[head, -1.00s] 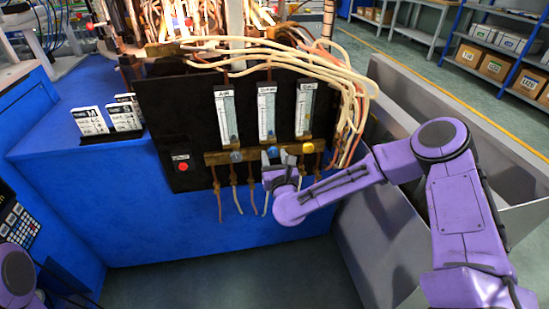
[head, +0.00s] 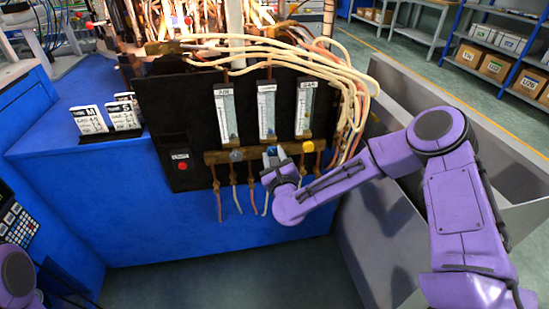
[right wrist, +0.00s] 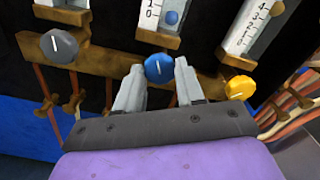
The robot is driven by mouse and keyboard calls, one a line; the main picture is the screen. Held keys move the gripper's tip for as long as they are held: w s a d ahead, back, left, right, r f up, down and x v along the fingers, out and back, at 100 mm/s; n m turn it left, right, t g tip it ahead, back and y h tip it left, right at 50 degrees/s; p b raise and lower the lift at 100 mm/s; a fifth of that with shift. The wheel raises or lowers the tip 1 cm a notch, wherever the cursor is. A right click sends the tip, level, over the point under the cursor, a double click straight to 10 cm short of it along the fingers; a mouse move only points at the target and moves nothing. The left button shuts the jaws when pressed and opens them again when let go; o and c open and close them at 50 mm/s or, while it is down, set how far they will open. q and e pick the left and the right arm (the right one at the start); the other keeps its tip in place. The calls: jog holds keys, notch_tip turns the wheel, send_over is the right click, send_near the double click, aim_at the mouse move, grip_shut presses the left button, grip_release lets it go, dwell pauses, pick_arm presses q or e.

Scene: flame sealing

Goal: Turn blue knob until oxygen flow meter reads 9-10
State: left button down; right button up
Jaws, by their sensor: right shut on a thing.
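The blue knob (head: 271,150) sits on the brass bar below the middle flow meter (head: 267,110). It also shows in the right wrist view (right wrist: 159,68), its white line near upright, tilted slightly. My right gripper (head: 272,158) reaches it from below, its two fingers (right wrist: 160,80) on either side, shut on the knob. In the right wrist view, a blue ball (right wrist: 172,17) sits low in the middle meter's tube, near the 0 and 1 marks. The meter's upper part is cut off there. Its label is too small to read surely. My left gripper is out of view.
A grey knob (right wrist: 59,46) is left of the blue one and a yellow knob (right wrist: 239,87) right. The brass bar (right wrist: 100,62) carries them, with hoses below. A red button (head: 183,167) is at the panel's left. A grey metal bin (head: 365,235) stands right.

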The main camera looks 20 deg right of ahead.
jog(key=n, duration=0.3)
jog(key=shift+n, duration=0.4)
jog(key=n, duration=0.3)
jog(key=shift+n, duration=0.3)
jog(key=n, duration=0.4)
jog(key=shift+p, duration=0.4)
jog(key=shift+n, duration=1.6)
jog(key=o, duration=1)
jog(key=shift+o, duration=0.2)
jog(key=v, duration=1)
jog(key=shift+s, duration=0.35)
